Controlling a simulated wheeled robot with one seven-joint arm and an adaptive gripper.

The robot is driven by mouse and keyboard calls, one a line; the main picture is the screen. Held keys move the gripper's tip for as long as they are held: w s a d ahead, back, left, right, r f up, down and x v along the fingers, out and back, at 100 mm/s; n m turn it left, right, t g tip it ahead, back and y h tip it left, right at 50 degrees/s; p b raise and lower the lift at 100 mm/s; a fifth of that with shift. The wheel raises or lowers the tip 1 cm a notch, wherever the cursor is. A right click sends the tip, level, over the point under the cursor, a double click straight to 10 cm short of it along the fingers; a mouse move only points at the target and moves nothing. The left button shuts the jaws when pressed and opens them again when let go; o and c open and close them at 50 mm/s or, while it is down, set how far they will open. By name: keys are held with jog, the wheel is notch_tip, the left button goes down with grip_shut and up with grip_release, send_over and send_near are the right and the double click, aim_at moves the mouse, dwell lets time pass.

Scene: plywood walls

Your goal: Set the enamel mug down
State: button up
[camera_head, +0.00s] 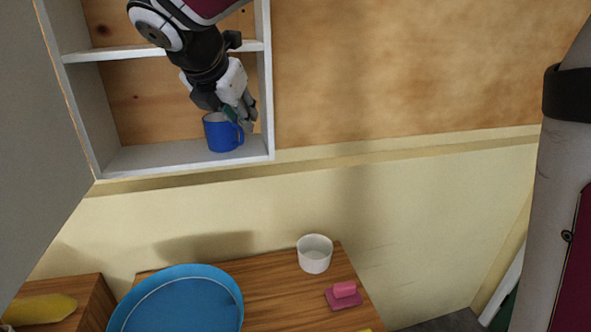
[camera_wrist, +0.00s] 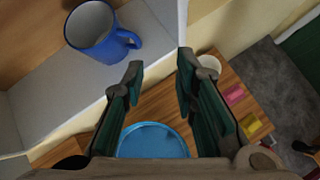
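The blue enamel mug (camera_head: 221,134) stands upright on the bottom board of a white wall shelf (camera_head: 185,155), its handle toward the right. It also shows at the upper left of the wrist view (camera_wrist: 97,35), with its pale inside visible. My gripper (camera_head: 240,112) is just above and beside the mug in the head view, partly overlapping it. In the wrist view my gripper (camera_wrist: 160,67) has its two fingers apart with nothing between them.
A wooden table below holds a blue round dish (camera_head: 180,305), a white cup (camera_head: 314,254) and a pink block (camera_head: 344,296). A yellow item (camera_head: 40,309) lies on another wooden surface at left. The shelf's right side panel (camera_head: 265,80) and middle board (camera_head: 120,53) are close to my arm.

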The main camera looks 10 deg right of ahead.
jog(key=s+d+f+m+g+y, duration=0.1)
jog(key=s+d+f+m+g, duration=0.1)
jog(key=s+d+m, duration=1.2)
jog(key=s+d+f+m+y, duration=0.1)
jog(key=s+f+m, duration=0.2)
jog(key=s+m, duration=0.4)
jog(key=s+d+f+m+y, duration=0.1)
jog(key=s+f+m, duration=0.3)
jog(key=s+m, duration=0.4)
jog(key=shift+s+f+g+y, duration=0.15)
jog(key=shift+s+g+y, duration=0.2)
jog(key=shift+s, duration=0.4)
